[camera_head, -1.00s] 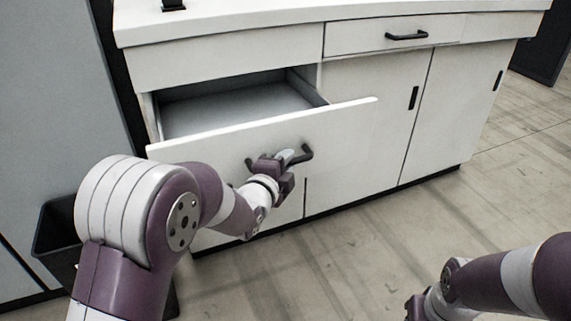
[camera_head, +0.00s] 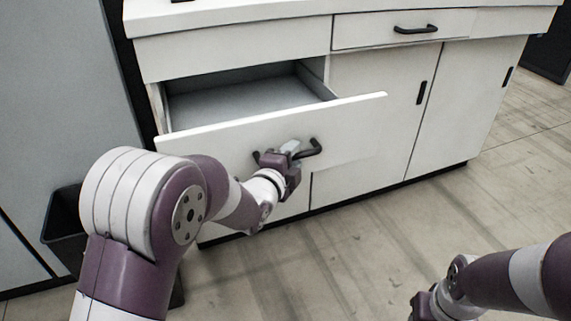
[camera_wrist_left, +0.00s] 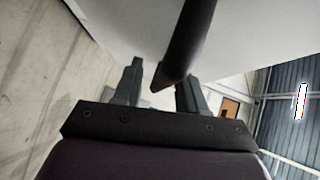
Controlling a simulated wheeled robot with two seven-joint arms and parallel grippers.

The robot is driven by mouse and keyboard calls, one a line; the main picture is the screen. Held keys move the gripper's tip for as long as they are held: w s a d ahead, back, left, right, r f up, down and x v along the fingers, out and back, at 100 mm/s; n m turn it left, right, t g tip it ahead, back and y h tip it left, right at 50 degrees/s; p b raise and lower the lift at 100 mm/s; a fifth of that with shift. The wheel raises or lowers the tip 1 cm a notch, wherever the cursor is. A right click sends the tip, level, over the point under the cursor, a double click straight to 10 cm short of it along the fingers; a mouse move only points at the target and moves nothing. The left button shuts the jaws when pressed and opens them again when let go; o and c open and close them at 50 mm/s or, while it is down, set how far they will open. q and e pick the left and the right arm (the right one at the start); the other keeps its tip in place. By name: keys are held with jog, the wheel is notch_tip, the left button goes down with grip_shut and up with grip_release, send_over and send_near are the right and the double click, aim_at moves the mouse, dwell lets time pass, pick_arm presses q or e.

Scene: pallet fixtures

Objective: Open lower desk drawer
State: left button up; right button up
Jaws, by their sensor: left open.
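The lower desk drawer (camera_head: 235,132) is white, wide and pulled well out of the desk. Its grey inside (camera_head: 240,100) is visible and looks empty. A black bar handle (camera_head: 314,147) is on its front. My left gripper (camera_head: 290,152) is at the handle. In the left wrist view, the handle (camera_wrist_left: 188,45) passes between the two open fingers of my left gripper (camera_wrist_left: 160,88). Whether the fingers touch it is unclear. My right arm is at the lower right, with its gripper (camera_head: 422,306) partly cut off by the bottom edge.
The white desk (camera_head: 400,110) has a small shut drawer (camera_head: 405,29) at upper right and two shut cupboard doors below it. A black bin (camera_head: 62,232) stands at the left behind my left arm. The floor at right is clear.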

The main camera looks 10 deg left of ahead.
pick_arm(q)
jog(key=p+v, duration=0.2)
jog(key=v, duration=1)
jog(key=shift+p, duration=0.35)
jog(key=shift+s, duration=0.1)
jog(key=s+a+f+n+g+y, duration=0.3)
jog(key=s+f+n+g, duration=0.3)
jog(key=f+n, duration=0.4)
jog(key=s+f+n+g, duration=0.3)
jog(key=s+n+g, duration=0.5)
jog(key=s, duration=0.1)
notch_tip(320, 180, up, 31)
jog(key=p, duration=3)
jog(key=shift+w+a+g, duration=0.25)
jog(key=shift+a+g, duration=0.05)
